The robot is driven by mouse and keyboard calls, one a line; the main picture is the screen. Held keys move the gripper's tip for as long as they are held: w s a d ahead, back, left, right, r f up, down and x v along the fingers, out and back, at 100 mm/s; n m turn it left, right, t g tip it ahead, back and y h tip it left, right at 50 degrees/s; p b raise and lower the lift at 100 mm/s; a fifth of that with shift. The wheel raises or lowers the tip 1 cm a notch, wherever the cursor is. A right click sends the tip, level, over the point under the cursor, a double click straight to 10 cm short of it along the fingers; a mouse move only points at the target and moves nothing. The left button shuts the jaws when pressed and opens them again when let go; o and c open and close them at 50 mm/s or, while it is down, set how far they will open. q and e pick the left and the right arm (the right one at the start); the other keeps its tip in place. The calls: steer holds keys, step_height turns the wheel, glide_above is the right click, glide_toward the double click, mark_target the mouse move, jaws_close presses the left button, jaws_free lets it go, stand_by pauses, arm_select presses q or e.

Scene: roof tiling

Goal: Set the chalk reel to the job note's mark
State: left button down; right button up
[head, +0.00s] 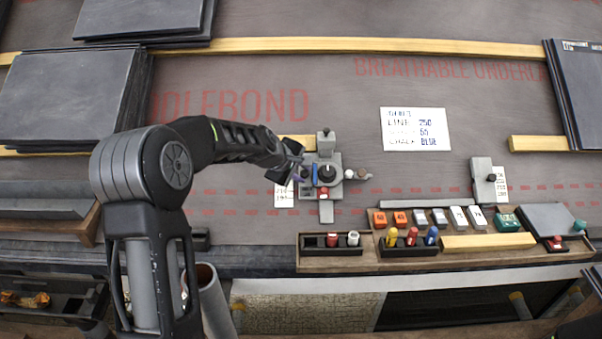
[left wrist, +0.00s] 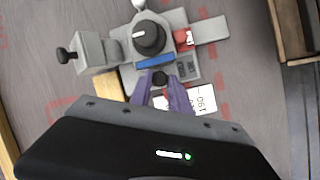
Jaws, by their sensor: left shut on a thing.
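The chalk reel (head: 309,189) is a grey device on the dark roof sheet, with a black round dial (head: 327,173), a blue bar (head: 315,174) and a red part. In the left wrist view the dial (left wrist: 149,36) has a white pointer line. My left gripper (head: 298,174) is at the reel's left side. A white number card (head: 283,196) is partly hidden by the gripper. The job note (head: 415,129) seems to read line 250 and chalk blue.
A wooden tray (head: 450,263) in front holds orange, grey, white and green blocks and red, white, yellow and blue bottles. A second grey device (head: 482,178) with a number card stands at right. Slate stacks (head: 65,95) lie left. Yellow battens (head: 370,46) cross the roof.

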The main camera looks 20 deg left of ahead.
arm_select(q)
steer(key=c, duration=1.6)
jaws_free()
steer(key=shift+w+a+r, duration=0.1)
steer(key=shift+w+r, duration=0.15)
steer(key=shift+r, duration=0.1)
steer(key=o, duration=0.4)
steer(key=shift+f, duration=0.15)
steer(key=shift+c, duration=0.2)
steer(key=shift+s, duration=0.1)
steer(key=d+p+v, duration=0.1)
steer(key=p+v, duration=0.1)
steer(key=v, duration=0.5)
steer(key=shift+s+a+r, duration=0.2)
steer(key=shift+s+a, duration=0.1)
steer(key=shift+a, duration=0.15)
